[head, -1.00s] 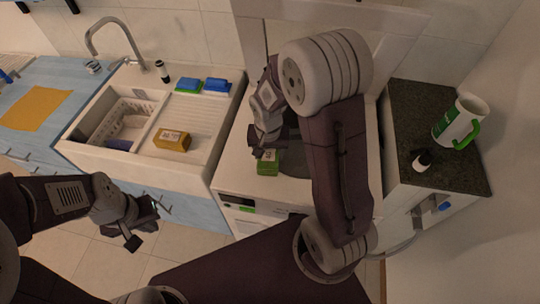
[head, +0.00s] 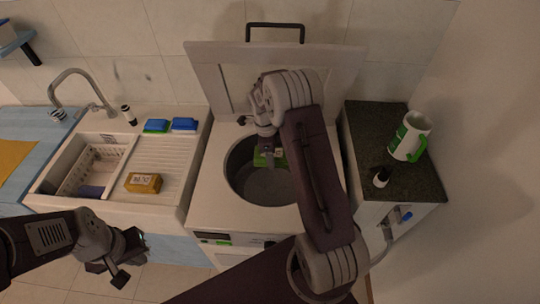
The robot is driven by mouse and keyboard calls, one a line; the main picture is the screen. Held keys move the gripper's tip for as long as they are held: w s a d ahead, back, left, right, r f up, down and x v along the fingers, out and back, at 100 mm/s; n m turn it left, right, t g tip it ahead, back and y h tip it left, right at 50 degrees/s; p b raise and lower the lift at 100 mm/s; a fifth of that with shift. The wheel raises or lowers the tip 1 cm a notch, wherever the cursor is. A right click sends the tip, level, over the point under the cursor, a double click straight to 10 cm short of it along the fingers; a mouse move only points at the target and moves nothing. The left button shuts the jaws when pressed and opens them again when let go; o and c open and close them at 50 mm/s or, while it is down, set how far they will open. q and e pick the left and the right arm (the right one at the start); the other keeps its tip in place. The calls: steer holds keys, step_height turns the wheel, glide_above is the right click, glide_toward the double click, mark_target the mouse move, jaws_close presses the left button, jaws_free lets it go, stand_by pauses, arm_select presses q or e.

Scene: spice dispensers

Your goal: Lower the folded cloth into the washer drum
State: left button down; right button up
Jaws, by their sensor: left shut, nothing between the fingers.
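The top-loading washer (head: 204,221) stands in the middle with its lid raised. Its round drum (head: 270,186) is open at the top. The folded cloth (head: 269,158), green with a pale label, is at the drum's back part, within the opening in this view. My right gripper (head: 267,150) points down and is shut on the cloth; its fingertips are partly hidden. My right arm covers the drum's right side. How deep the cloth sits is hard to tell. My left gripper (head: 119,274) is shut and empty, low at the left, in front of the sink cabinet.
A sink (head: 62,163) with a white basket (head: 85,176) stands left, with a yellow box (head: 143,183) and blue sponges (head: 184,124) on its drainer. A dark counter (head: 372,130) at right holds a green-and-white jug (head: 408,140) and a small dark bottle (head: 381,177).

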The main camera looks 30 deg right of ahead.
steer(key=b, duration=1.9)
glide_toward(272, 197)
steer(key=f, duration=0.5)
steer(key=shift+s+d, duration=0.3)
steer(key=o, duration=1.7)
steer(key=shift+c, duration=0.2)
step_height(272, 197, up, 9)
steer(key=p, duration=0.1)
steer(key=shift+w+a, duration=0.3)
steer(key=shift+a, duration=0.15)
